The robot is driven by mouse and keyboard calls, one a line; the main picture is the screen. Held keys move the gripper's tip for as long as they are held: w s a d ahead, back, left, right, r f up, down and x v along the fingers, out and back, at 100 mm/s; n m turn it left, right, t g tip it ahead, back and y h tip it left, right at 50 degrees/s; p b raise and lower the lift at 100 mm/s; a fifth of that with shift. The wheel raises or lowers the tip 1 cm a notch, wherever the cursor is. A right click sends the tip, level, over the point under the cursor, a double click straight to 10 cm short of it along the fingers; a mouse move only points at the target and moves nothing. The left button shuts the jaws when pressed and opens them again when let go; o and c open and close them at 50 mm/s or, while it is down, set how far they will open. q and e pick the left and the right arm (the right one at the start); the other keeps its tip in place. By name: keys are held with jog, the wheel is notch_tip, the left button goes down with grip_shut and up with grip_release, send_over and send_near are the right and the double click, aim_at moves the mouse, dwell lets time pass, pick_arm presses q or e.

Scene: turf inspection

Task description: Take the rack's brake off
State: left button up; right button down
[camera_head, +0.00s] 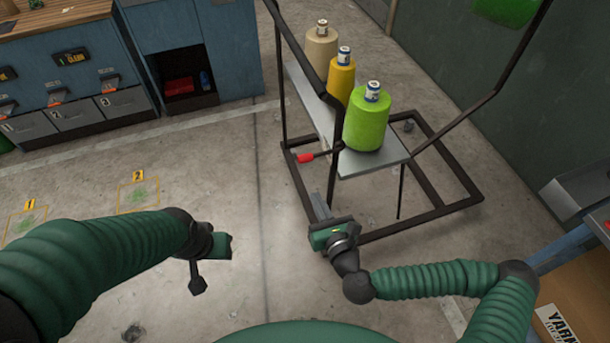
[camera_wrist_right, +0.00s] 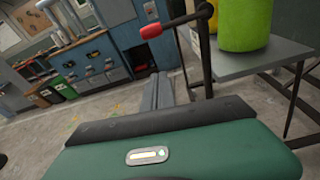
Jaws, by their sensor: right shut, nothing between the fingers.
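The rack (camera_head: 432,211) is a dark metal frame with a grey shelf carrying cones of yarn. A lever with a red grip (camera_head: 305,157), probably the brake, sticks out to the left from the post by the shelf's front corner. The red grip also shows in the right wrist view (camera_wrist_right: 151,31), upper middle. My right gripper (camera_head: 316,203) is shut and empty, below the red grip and apart from it, close to the rack's base bar. Its fingers (camera_wrist_right: 158,90) point toward the room. My left gripper (camera_head: 222,246) is over bare floor at left; its jaws are unclear.
Beige, yellow and green cones (camera_head: 366,121) stand on the shelf. A blue workbench (camera_head: 80,75) with grey drawers stands at back left. A cardboard box (camera_head: 575,300) is at lower right. The floor between bench and rack is open.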

aim_at(323, 153)
pick_arm(q)
jog(key=shift+d+r, duration=0.2)
jog(key=shift+r, duration=0.1)
pick_arm(e)
jog(key=w+a+r, duration=0.2)
jog(key=w, duration=0.6)
jog(key=shift+w+a, duration=0.25)
jog(key=shift+w, duration=0.1)
pick_arm(q)
jog(key=shift+r+p, duration=0.1)
jog(key=shift+p, duration=0.25)
pick_arm(e)
jog(key=shift+r, duration=0.25)
